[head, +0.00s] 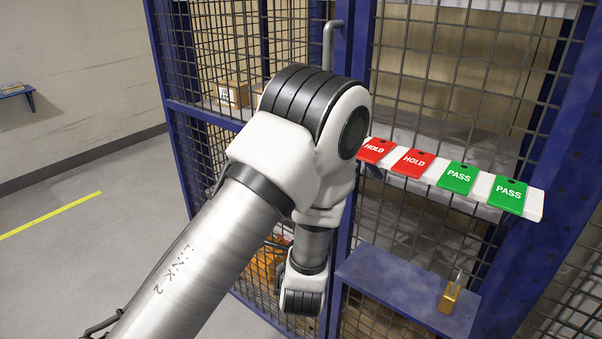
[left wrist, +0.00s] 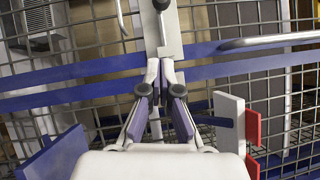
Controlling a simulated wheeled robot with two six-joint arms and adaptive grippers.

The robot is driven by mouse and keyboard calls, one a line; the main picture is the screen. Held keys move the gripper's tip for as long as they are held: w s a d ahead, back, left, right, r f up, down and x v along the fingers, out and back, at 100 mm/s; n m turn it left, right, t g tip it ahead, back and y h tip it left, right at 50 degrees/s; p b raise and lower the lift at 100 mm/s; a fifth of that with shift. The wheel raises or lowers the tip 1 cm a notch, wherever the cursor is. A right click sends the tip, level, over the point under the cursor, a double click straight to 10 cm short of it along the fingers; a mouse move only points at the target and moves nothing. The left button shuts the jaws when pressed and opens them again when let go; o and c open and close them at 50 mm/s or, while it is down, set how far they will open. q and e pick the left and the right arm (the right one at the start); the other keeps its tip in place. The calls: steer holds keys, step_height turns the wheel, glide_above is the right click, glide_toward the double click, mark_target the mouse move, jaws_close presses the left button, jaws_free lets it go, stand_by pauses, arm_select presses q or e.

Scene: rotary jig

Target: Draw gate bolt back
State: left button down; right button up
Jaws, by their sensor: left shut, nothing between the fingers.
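The gate (head: 465,70) is blue-framed wire mesh; my left arm covers part of its edge in the head view. In the left wrist view, a pale plate (left wrist: 172,30) with a black knob (left wrist: 161,4) at its top edge appears to be the gate bolt, though its full shape is cut off. My left gripper (left wrist: 160,62) is shut and empty, its fingertips just below the plate and in line with it; I cannot tell whether they touch. The arm hides this gripper in the head view. My right gripper is in neither view.
A bent metal handle (head: 330,42) stands near the gate post and shows in the left wrist view (left wrist: 270,40). A white rail (head: 535,205) carries red HOLD and green PASS tags. A brass padlock (head: 449,297) rests on a blue shelf (head: 385,275). Floor at left is clear.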

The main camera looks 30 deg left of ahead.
arm_select(q)
steer(key=w+a+r+p, duration=0.1)
steer(key=w+a+p, duration=0.1)
steer(key=w+a, duration=0.4)
steer(key=shift+w+a+r, duration=0.2)
steer(key=shift+w+a, duration=0.05)
steer(key=shift+a, duration=0.2)
steer(key=a+p, duration=0.1)
steer(key=a, duration=0.2)
steer(key=a+p, duration=0.1)
steer(key=a, duration=0.1)
steer(key=shift+w+a+r+p, duration=0.15)
steer(key=shift+a+p, duration=0.2)
steer(key=shift+a, duration=0.05)
